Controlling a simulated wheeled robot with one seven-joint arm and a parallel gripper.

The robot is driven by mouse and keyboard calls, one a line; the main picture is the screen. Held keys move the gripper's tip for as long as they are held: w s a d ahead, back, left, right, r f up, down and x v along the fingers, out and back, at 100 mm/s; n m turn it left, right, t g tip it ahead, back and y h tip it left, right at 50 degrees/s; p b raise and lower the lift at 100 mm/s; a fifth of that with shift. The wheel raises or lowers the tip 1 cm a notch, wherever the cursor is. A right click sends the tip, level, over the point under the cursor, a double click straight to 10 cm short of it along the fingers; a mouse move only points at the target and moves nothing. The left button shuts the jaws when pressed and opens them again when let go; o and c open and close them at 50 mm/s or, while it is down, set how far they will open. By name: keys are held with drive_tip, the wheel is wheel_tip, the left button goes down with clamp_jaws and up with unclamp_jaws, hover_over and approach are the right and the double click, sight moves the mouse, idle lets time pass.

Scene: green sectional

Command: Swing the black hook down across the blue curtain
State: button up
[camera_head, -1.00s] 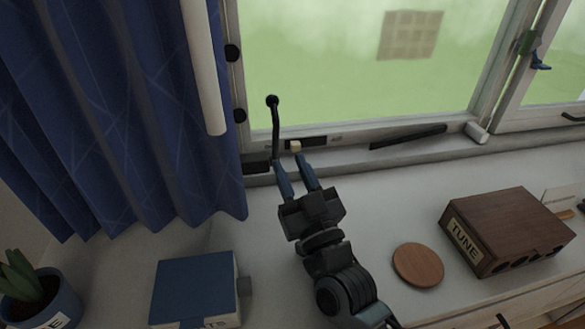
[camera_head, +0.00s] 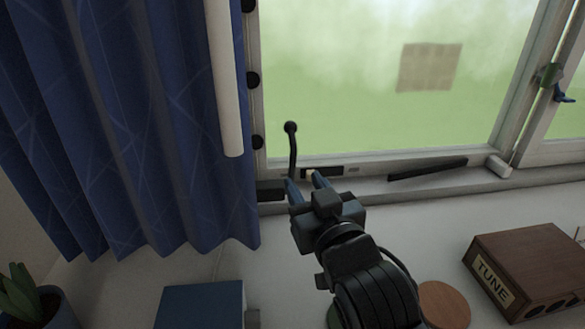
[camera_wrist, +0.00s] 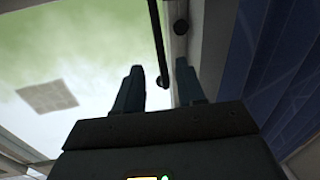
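The black hook (camera_head: 292,155) is a thin rod with a round knob at its top. It stands upright from a dark block on the window sill, in front of the glass. In the wrist view the rod (camera_wrist: 157,35) comes down from the top edge, and its knob shows between my fingers. My gripper (camera_head: 305,180) is open, low by the hook's base in the head view; it also shows in the wrist view (camera_wrist: 160,75). I cannot tell whether a finger touches the rod. The blue curtain (camera_head: 150,130) hangs left of the hook and also shows at right in the wrist view (camera_wrist: 285,60).
A white vertical pole (camera_head: 224,90) hangs before the curtain's right edge. A black bar (camera_head: 428,168) lies along the sill. A blue box (camera_head: 200,305), a round wooden disc (camera_head: 444,305) and a brown "TUNE" box (camera_head: 530,268) stand on the white counter.

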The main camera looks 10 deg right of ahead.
sight(293, 168)
drive_tip(key=w, duration=0.2)
drive_tip(key=w+a, duration=0.1)
drive_tip(key=w, duration=0.1)
drive_tip(key=w+p, duration=0.1)
drive_tip(key=w, duration=0.2)
drive_tip(key=shift+w+a, duration=0.1)
drive_tip(key=shift+a, duration=0.05)
clamp_jaws()
idle(0.4)
